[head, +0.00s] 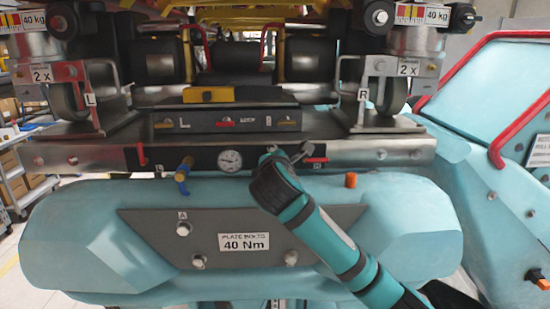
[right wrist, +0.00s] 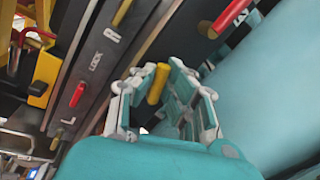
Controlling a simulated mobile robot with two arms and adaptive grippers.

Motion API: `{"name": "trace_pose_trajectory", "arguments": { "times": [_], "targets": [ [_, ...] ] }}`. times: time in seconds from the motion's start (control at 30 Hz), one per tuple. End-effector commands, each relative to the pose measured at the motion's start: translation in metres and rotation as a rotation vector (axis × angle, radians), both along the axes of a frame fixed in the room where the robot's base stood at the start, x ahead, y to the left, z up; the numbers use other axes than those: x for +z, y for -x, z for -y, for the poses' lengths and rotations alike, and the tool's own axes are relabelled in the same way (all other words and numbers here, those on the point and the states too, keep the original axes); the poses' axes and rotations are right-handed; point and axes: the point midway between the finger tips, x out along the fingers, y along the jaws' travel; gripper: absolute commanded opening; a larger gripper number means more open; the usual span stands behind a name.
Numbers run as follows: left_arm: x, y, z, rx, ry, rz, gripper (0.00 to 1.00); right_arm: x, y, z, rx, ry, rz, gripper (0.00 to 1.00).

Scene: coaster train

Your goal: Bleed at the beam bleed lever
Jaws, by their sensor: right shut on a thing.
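My right gripper (head: 290,150) reaches up to the dark strip of the beam (head: 95,157), between the gauge and the right red lever. In the right wrist view its fingers (right wrist: 160,92) are closed around a short yellow lever (right wrist: 157,84), which stands up between them. In the head view the gripper hides this lever, and no label on it can be read. My left gripper is not in view.
Beside the gripper are a round gauge (head: 230,160) and a red lever (head: 316,160). Above is a panel with a red lock lever (right wrist: 78,95). An orange knob (head: 351,180) stands right of my arm.

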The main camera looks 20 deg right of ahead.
Motion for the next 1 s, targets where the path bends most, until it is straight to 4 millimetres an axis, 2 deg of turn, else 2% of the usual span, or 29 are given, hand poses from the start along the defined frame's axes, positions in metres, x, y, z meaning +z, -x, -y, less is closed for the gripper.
{"name": "trace_pose_trajectory", "arguments": {
  "times": [0.2,0.5,1.0],
  "targets": [
    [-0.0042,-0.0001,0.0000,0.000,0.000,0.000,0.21,-0.0063,0.0006,0.0019,-0.001,-0.171,0.048,0.00],
    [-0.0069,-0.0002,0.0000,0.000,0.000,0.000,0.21,-0.0105,0.0010,0.0028,-0.001,-0.323,0.092,0.00],
    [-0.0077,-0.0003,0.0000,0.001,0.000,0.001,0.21,-0.0125,0.0009,0.0026,0.000,-0.381,0.107,0.00]
  ]
}}
